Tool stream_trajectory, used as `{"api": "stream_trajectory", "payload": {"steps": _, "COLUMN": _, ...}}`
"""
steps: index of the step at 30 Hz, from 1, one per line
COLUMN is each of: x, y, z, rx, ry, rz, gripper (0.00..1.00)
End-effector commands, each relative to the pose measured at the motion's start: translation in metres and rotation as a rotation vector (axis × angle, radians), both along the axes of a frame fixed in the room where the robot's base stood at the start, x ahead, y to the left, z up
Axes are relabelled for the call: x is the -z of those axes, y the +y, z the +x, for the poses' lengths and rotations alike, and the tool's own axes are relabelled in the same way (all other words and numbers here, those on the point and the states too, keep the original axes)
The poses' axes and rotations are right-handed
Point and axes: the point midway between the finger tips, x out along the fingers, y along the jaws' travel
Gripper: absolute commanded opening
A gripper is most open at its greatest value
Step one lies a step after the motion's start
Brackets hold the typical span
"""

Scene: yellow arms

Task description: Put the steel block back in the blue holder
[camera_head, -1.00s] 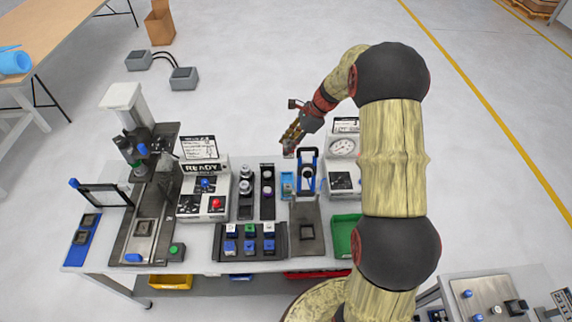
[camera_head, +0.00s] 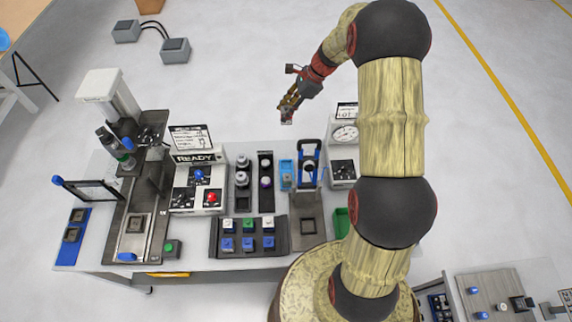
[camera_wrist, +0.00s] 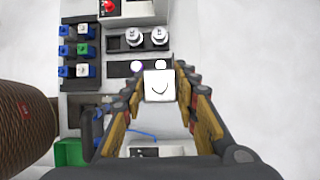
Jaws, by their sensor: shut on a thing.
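The steel block shows in the wrist view as a pale square face with a dark curved mark (camera_wrist: 159,86). It sits between the two fingertips of my gripper (camera_wrist: 158,92), which is shut on it. In the head view my gripper (camera_head: 289,108) hangs beyond the back edge of the bench, with the small block (camera_head: 287,117) at its tip. The light blue holder (camera_head: 287,176) stands on the bench, below my gripper in the picture and apart from it. In the wrist view I cannot make out the holder; the block and fingers cover that area.
Left of the holder are a dark strip with knobs (camera_head: 266,196) and a white READY box (camera_head: 198,187). Right of it stand a dark blue-framed stand (camera_head: 310,160) and a gauge box (camera_head: 344,150).

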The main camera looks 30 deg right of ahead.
Motion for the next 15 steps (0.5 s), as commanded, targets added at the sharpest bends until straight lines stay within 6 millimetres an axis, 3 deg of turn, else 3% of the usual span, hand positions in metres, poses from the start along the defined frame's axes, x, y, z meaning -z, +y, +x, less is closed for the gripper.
{"api": "stream_trajectory", "payload": {"steps": 8, "x": 0.021, "y": -0.001, "z": 0.002, "rx": 0.001, "ry": -0.005, "rz": -0.002, "gripper": 0.0}}
{"api": "stream_trajectory", "payload": {"steps": 15, "x": 0.052, "y": -0.001, "z": 0.002, "rx": 0.0, "ry": -0.005, "rz": -0.002, "gripper": 0.0}}
